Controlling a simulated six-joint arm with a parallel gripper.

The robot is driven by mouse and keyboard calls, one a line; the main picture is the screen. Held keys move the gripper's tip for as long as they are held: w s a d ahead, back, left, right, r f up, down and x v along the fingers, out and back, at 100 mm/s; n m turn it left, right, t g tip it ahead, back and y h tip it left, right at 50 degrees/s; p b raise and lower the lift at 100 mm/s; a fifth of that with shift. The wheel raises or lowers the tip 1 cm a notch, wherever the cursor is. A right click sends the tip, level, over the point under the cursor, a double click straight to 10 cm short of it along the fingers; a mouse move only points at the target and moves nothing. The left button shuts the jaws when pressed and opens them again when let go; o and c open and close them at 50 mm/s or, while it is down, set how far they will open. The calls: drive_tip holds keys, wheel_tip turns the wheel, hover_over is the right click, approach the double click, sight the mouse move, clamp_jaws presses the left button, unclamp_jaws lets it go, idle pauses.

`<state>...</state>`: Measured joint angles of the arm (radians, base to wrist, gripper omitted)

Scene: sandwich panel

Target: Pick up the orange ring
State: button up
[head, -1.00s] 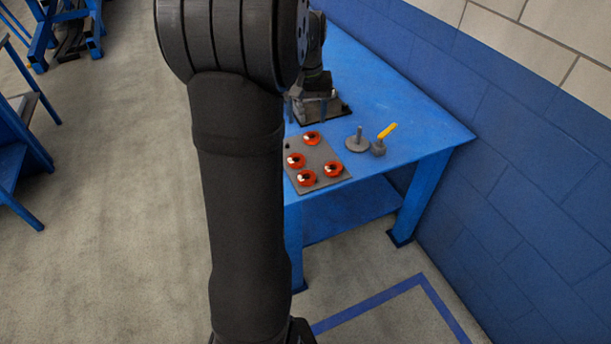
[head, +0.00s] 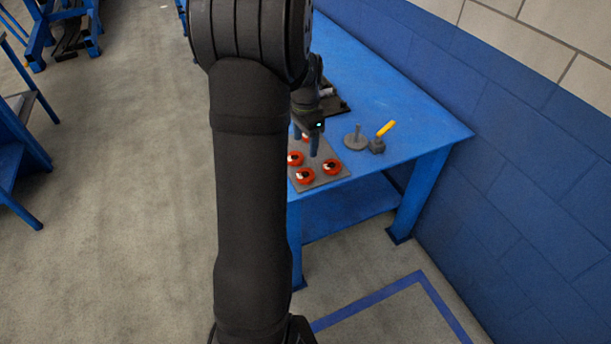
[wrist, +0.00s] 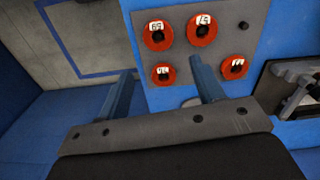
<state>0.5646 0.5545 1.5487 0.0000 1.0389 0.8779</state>
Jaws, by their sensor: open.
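Several orange rings with dark centres and white tags lie on a grey panel (head: 325,179) on the blue table. In the wrist view they form two rows: upper left ring (wrist: 147,40), upper right ring (wrist: 211,35), lower left ring (wrist: 163,82) and lower right ring (wrist: 233,75). Which one is the task's ring I cannot tell. My gripper (wrist: 162,66) is open and empty, its blue fingers apart with the lower left ring showing between them. In the head view my gripper (head: 305,139) is over the panel's far part and partly hides the far ring.
A grey disc with a peg (head: 356,142) and a block with a yellow handle (head: 386,130) stand right of the panel. A dark tray (head: 335,102) lies behind my gripper. A blue wall runs along the table's right side.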

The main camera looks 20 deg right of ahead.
sight(306, 174)
drive_tip(key=f, duration=1.2)
drive_tip(key=shift+s, duration=0.2)
drive_tip(key=c, duration=0.7)
